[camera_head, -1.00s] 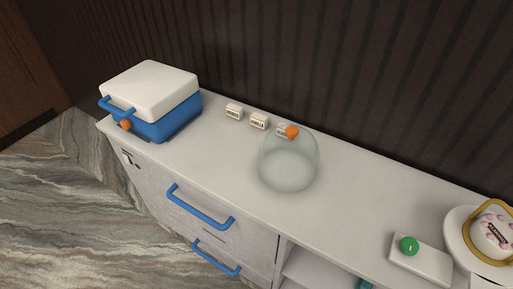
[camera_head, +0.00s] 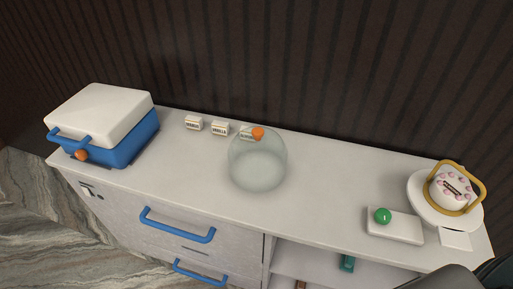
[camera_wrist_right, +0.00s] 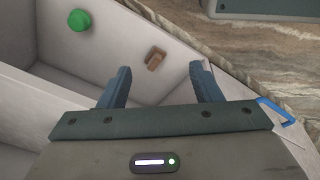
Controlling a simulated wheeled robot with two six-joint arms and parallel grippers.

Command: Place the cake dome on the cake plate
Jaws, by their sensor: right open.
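The clear glass cake dome (camera_head: 257,172), with an orange knob on top, stands upright on the counter near the middle of the head view. The white cake plate (camera_head: 418,192) is at the right end of the counter. A white cake (camera_head: 452,188) with pink dots and a dark label sits on it, with a gold ring-like frame (camera_head: 480,181) around it. In the right wrist view my right gripper (camera_wrist_right: 161,76) is open and empty, apart from the dome and the plate, which that view does not show. My left gripper is not in view.
A blue box (camera_head: 128,147) with a white lid stands at the left end. Small label cards (camera_head: 220,129) line the back. A white slab (camera_head: 395,228) with a green knob (camera_head: 382,215) lies left of the plate. Counter between dome and slab is clear.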

